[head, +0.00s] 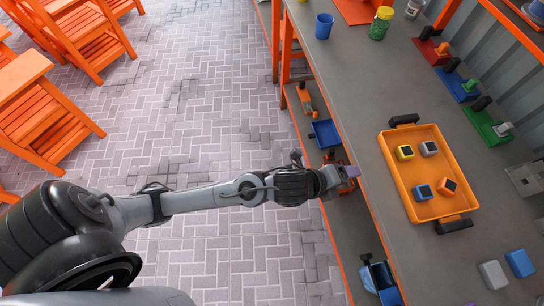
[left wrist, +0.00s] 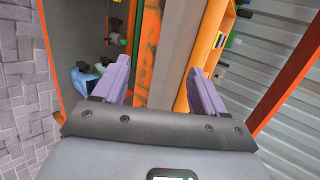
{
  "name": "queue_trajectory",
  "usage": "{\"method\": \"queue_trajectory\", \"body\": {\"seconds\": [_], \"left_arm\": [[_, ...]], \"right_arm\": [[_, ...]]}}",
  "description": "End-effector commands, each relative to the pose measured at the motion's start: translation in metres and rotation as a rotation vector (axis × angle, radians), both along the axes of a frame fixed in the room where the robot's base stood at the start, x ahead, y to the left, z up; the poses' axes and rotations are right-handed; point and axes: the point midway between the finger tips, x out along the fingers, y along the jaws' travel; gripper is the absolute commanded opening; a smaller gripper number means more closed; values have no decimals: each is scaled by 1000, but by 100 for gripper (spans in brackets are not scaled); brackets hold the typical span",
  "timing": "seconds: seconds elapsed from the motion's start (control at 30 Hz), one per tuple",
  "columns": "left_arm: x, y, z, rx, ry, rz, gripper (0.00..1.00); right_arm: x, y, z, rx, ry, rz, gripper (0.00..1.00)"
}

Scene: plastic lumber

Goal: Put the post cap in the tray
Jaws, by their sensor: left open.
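The orange tray (head: 408,188) with black handles lies on the grey bench. In it lie several small square pieces with dark tops, which look like post caps: yellow (head: 405,152), grey (head: 429,148), blue (head: 423,192) and orange (head: 449,186). A plain grey block (head: 493,274) and a plain blue block (head: 520,263) lie on the bench outside the tray; I cannot tell if either is a post cap. My left gripper (head: 350,173) is at the bench's near edge, left of the tray. Its purple fingers are apart and empty in the left wrist view (left wrist: 160,78). My right gripper is not in view.
Red, blue (head: 457,87) and green (head: 487,127) tools line the back of the bench. A blue cup (head: 324,26) and a green jar (head: 381,24) stand at the far end. An orange-edged shelf below holds blue bins (head: 326,134). Bench left of the tray is clear.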

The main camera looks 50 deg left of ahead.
Motion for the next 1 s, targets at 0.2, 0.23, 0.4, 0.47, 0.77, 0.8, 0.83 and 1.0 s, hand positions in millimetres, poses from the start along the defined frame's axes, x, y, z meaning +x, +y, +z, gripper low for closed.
{"method": "queue_trajectory", "body": {"seconds": [0.2, 0.23, 0.4, 0.47, 0.77, 0.8, 0.83, 1.0], "left_arm": [[-91, 67, -48, -512, 452, 729, 72], [-103, 76, -54, -560, 496, 823, 72], [-164, 115, -74, -747, 656, 1262, 72], [-179, 123, -77, -784, 683, 1369, 72], [-203, 136, -82, -839, 719, 1548, 72], [-203, 136, -82, -839, 719, 1547, 72], [-203, 136, -82, -839, 719, 1547, 72], [-203, 136, -81, -838, 718, 1543, 72]], "right_arm": [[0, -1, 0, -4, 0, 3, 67], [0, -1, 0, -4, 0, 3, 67], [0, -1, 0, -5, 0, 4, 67], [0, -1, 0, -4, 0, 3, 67], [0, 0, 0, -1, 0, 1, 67], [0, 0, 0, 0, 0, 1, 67], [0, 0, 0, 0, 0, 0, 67], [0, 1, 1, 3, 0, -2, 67]]}}
